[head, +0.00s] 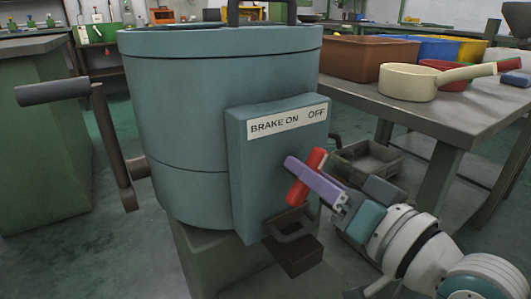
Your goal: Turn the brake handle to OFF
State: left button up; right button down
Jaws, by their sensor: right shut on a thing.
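The brake handle (298,191) is a red bar on the front box of a blue-green drum machine (230,110). It is tilted, its upper end leaning right, below the OFF end of the white BRAKE ON / OFF label (287,122). My right gripper (301,172), with a purple finger, reaches in from the lower right and is shut on the handle. The purple finger crosses in front of the handle and hides its middle. The handle's pivot is not clear to see. My left gripper is not in view.
A crank with a dark grip (53,91) sticks out left of the drum. A dark bracket (291,226) juts out below the handle. At right a table (455,112) holds a cream pan (407,84) and several bins. A grey tray (366,163) sits behind my right gripper.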

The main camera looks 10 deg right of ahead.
jog(key=shift+m, duration=0.4)
jog(key=c, duration=0.7)
grip_release()
jog(key=shift+s, duration=0.2)
jog(key=p+v, duration=0.2)
jog(key=v, duration=0.7)
jog(key=shift+s+d+p, duration=0.15)
jog(key=shift+s+p, duration=0.1)
jog(key=shift+p, duration=0.15)
